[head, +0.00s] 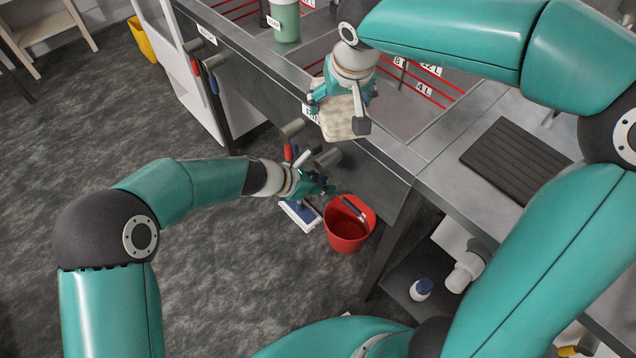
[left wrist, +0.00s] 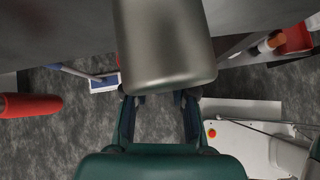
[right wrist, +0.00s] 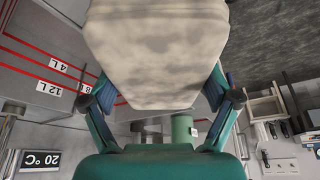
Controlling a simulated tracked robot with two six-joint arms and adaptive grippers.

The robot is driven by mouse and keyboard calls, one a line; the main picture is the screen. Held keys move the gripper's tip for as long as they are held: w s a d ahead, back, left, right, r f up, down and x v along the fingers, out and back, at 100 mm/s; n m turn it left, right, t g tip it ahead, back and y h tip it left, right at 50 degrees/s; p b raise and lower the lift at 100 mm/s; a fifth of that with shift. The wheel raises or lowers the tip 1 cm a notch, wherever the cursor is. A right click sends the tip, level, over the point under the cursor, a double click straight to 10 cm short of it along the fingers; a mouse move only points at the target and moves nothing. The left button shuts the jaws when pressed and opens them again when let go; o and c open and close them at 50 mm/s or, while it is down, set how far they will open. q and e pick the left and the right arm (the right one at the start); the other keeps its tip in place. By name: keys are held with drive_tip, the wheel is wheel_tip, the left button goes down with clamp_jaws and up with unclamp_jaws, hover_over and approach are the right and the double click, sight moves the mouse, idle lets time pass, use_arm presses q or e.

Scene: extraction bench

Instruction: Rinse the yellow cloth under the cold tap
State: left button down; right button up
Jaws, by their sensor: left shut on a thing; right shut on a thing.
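A pale cream cloth (head: 343,120) with brownish blotches is held in my right gripper (head: 342,98), which is shut on it. It looks cream rather than clear yellow. It appears above the front rim of the right-hand basin and partly covers a label there. It fills the top of the right wrist view (right wrist: 158,50) between the fingers. My left gripper (head: 318,186) is shut on the nearer grey tap handle (head: 328,157) below that basin. The handle shows large in the left wrist view (left wrist: 165,45). The other handle (head: 291,129) has a red lever (head: 288,152). Running water is not visible.
A red bucket (head: 348,228) and a blue-and-white brush (head: 299,214) are on the floor below. A green canister (head: 285,20) stands at the back. A black ribbed mat (head: 515,152) lies on the right counter. A display reading 20 °C (right wrist: 40,160) shows in the right wrist view.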

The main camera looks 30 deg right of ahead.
use_arm(q)
drive_tip(key=shift+w+a+f, duration=0.1)
drive_tip(key=shift+a+f, duration=0.05)
drive_tip(key=shift+f, duration=0.1)
drive_tip(key=c, duration=0.9)
unclamp_jaws()
drive_tip(key=shift+w, duration=0.15)
drive_tip(key=shift+r, duration=0.15)
drive_tip(key=v, duration=1.2)
